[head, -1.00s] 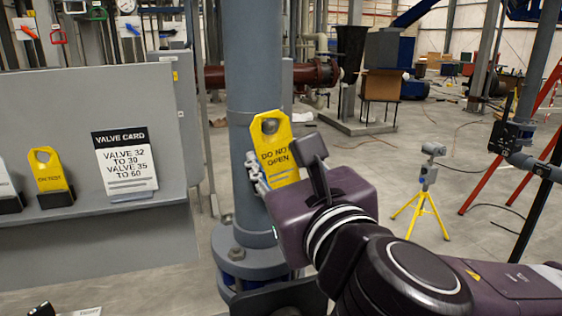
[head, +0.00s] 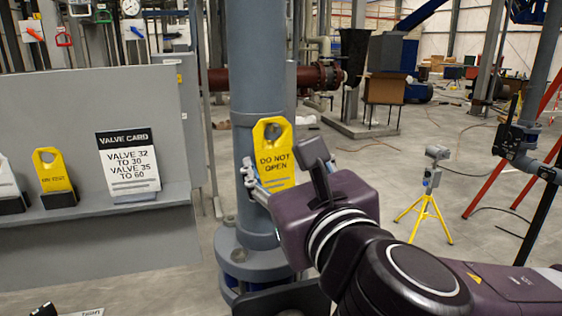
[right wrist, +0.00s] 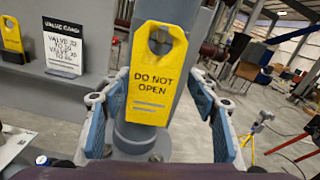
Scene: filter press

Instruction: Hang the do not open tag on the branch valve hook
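The yellow DO NOT OPEN tag (head: 274,160) is upright in front of the grey vertical pipe (head: 257,60), lettering towards me; it also shows in the right wrist view (right wrist: 153,85). A grey piece shows in its hole; I cannot tell whether this is the branch valve hook passing through. My right gripper (head: 272,180) is around the tag's lower part. In the right wrist view its blue-padded fingers (right wrist: 157,100) stand apart on both sides of the tag, with narrow gaps.
A grey board with a ledge (head: 90,215) stands at left, holding another yellow tag (head: 53,175) and a white valve card (head: 128,165). A flange (head: 250,262) rings the pipe's base. A yellow tripod (head: 424,215) stands on open floor at right.

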